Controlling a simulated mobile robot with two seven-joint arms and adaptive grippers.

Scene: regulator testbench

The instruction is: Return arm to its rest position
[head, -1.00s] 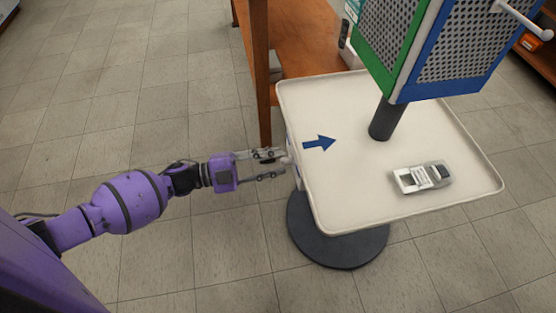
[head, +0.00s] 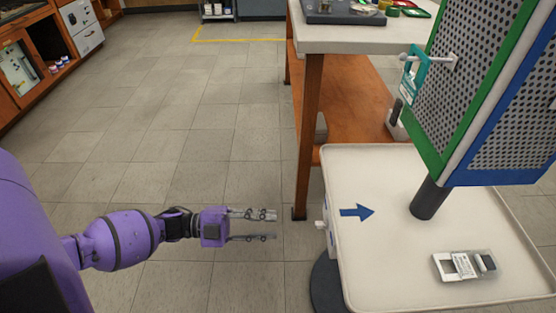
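My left arm comes in from the left in the head view. Its gripper (head: 258,226) is open and empty, with its two fingers parallel and a gap between them. It hangs over the floor, left of the white tray table (head: 390,170) and apart from it. My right gripper is not in view.
The tray table carries a blue arrow (head: 357,212), a small grey and white device (head: 463,265) and a dark post (head: 428,199) under a perforated panel (head: 490,90). A wooden-legged bench (head: 308,110) stands behind. The tiled floor (head: 190,100) at left is clear.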

